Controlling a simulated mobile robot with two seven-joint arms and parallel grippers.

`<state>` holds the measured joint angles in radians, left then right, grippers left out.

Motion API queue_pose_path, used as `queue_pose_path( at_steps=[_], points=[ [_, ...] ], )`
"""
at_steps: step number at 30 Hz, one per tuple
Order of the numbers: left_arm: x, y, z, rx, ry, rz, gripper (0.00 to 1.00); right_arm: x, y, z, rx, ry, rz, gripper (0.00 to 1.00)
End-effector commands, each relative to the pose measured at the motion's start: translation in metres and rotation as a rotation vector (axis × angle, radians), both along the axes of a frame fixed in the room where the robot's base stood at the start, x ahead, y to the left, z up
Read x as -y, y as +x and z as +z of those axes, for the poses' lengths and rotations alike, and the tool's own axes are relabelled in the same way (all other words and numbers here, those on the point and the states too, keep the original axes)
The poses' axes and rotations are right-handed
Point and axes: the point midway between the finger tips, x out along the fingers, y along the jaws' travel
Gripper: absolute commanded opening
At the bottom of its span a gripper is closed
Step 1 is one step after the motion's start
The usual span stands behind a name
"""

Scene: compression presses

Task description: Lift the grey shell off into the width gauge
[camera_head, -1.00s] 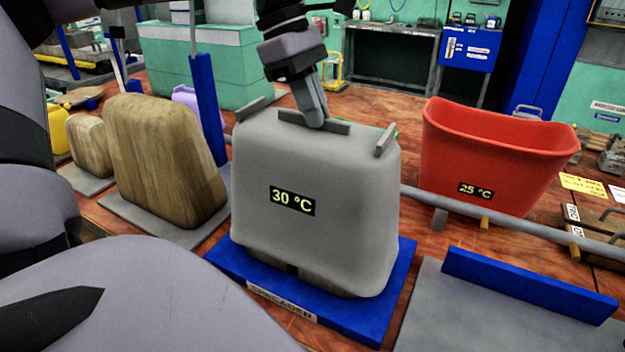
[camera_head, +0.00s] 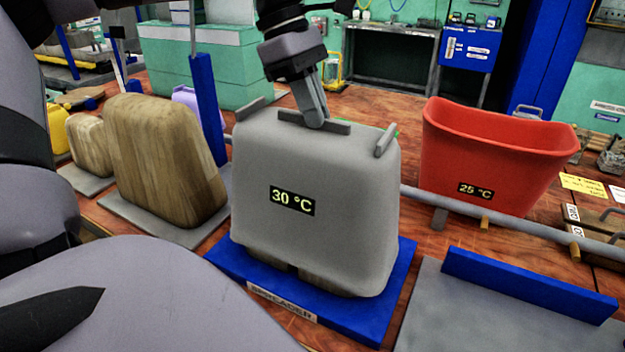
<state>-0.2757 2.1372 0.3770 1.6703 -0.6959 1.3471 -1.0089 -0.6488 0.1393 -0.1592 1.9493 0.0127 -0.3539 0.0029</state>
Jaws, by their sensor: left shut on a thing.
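The grey shell (camera_head: 330,235) stands upright over a wooden form on the blue spreader base (camera_head: 345,318). Its front label reads 30 °C. A little of the wood shows under its lower front edge. My left gripper (camera_head: 318,124) is shut on the grey shell at the middle tab on its top. The width gauge may be the grey plate with a blue upright bar (camera_head: 530,285) at the lower right; I cannot tell for certain. My right gripper is not in view.
A red shell (camera_head: 490,165) labelled 25 °C sits at the right, behind a grey rail (camera_head: 520,227). Wooden forms (camera_head: 165,160) stand on plates at the left, beside a blue post (camera_head: 207,110). The grey plate at the lower right is bare.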

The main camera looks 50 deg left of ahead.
Motion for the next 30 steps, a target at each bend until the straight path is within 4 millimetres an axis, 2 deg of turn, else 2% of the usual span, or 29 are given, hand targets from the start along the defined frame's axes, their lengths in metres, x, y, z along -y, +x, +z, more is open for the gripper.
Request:
queue_pose_path(
  at_steps=[11, 17, 23, 30],
  points=[
    [0.0, 0.0, 0.001, 0.0, 0.001, 0.0, 0.0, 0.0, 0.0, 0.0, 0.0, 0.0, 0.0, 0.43],
    [0.0, 0.001, 0.016, 0.003, 0.001, 0.001, 0.0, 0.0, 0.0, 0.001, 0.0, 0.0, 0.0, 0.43],
    [0.0, 0.001, 0.053, 0.004, 0.001, 0.002, 0.0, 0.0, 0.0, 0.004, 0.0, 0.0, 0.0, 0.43],
    [0.0, 0.001, 0.118, 0.006, 0.003, 0.003, 0.0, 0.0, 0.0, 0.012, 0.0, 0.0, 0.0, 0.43]
  ],
)
